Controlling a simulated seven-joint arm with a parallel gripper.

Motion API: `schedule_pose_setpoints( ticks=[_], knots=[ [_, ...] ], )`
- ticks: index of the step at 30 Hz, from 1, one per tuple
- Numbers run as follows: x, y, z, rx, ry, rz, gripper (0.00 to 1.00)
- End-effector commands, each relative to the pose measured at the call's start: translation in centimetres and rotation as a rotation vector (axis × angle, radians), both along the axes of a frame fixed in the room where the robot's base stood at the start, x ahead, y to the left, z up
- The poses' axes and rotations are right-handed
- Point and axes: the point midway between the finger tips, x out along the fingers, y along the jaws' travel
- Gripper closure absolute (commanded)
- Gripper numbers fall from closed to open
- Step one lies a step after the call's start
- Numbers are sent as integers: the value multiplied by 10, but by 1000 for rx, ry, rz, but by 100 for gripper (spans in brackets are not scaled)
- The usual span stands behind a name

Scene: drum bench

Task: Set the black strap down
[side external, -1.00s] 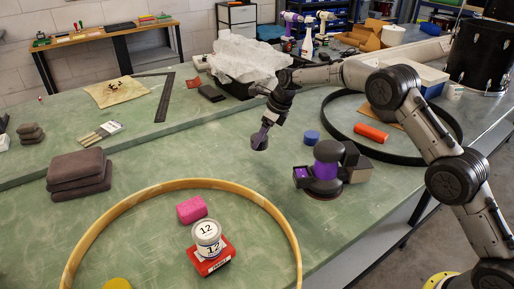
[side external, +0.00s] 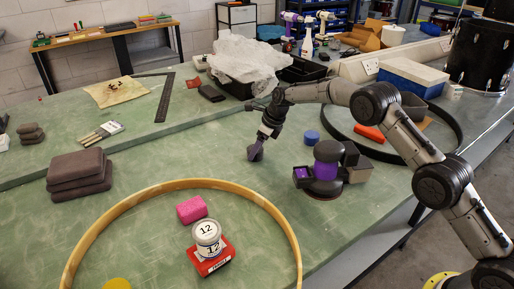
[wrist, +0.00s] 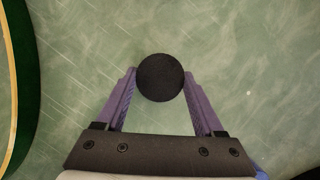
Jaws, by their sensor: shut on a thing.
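My gripper (wrist: 160,82) is shut on a small round black piece, which I take to be the black strap (wrist: 160,76) rolled up. In the wrist view its round black face sits between the two purple fingers. In the side external view my gripper (side external: 256,151) is low over the green bench (side external: 225,150), behind the wooden hoop, and the strap there is small and mostly hidden by the fingers. I cannot tell whether the strap touches the bench.
A purple and black holder (side external: 326,170) stands close to the right, with a blue roll (side external: 311,137) behind it. The wooden hoop (side external: 190,184) is in front, around a pink block (side external: 191,209) and a white can (side external: 207,234). The bench left of my gripper is clear.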

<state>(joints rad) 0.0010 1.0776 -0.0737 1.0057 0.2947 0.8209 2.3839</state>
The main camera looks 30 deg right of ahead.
Motion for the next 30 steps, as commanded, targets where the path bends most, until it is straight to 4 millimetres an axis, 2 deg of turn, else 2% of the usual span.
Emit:
schedule_pose_setpoints(
  ticks=[1,6,13,17,30],
  knots=[
    [0,0,-1,0,0,0,28],
    [0,0,-1,0,0,0,0],
    [0,0,0,0,0,0,0],
    [-1,-1,9,0,-1,0,0],
    [-28,-20,86,-1,-2,-1,0]
  ],
)
